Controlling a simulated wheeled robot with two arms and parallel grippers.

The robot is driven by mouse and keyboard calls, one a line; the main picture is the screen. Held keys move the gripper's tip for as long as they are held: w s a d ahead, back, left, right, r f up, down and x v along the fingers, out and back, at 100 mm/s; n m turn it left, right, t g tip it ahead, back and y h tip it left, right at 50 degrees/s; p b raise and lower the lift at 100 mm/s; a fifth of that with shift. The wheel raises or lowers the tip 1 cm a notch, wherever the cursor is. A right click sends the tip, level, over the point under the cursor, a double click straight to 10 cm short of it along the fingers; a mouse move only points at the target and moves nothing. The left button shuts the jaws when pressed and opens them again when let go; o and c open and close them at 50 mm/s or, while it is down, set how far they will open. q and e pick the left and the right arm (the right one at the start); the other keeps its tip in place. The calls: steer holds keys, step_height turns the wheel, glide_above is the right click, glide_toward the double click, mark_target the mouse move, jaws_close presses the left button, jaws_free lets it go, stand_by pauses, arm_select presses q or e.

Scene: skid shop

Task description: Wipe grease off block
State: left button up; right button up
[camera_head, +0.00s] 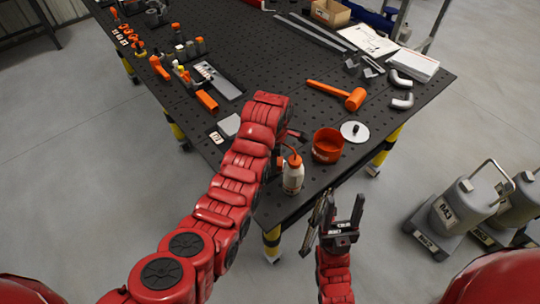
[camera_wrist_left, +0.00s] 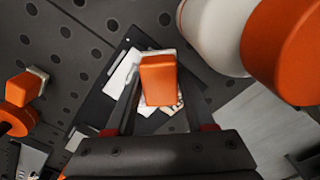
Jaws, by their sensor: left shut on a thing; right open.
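My left gripper (camera_wrist_left: 155,110) is shut on a small orange piece (camera_wrist_left: 158,80) with a pale edge, held between its two fingers. In the head view the gripper's tips are mostly hidden behind my red left arm, near the table's corner. Below the held piece is a dark flat plate with white pieces, partly covered by it. A grey flat block (camera_head: 229,125) lies left of the arm in the head view; I cannot tell whether it is the greasy one. No grease is clear. My right gripper (camera_head: 344,203) is open and empty, off the table's front edge.
A white bottle with an orange cap (camera_head: 293,179), an orange bowl (camera_head: 327,146) and a white disc (camera_head: 355,132) stand near the corner. An orange mallet (camera_head: 338,94) lies behind. The black perforated table (camera_head: 270,65) has free room mid-table. Grey canisters (camera_head: 463,208) stand at right.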

arm_select(q)
steer(key=shift+f+b, duration=0.1)
steer(key=shift+b, duration=0.25)
steer(key=w+a+b, duration=0.2)
steer(key=shift+w+b, duration=0.3)
steer(key=shift+w, duration=0.05)
steer(key=shift+w+a, duration=0.2)
steer(key=shift+w, duration=0.2)
steer(key=w+a+b, duration=0.1)
steer(key=b, duration=0.2)
steer(key=shift+w+a+f, duration=0.1)
steer(key=shift+w, duration=0.1)
steer(key=shift+w+a+b, duration=0.4)
steer(key=shift+w+b, duration=0.15)
steer(key=shift+b, duration=0.2)
steer(key=shift+r, duration=0.25)
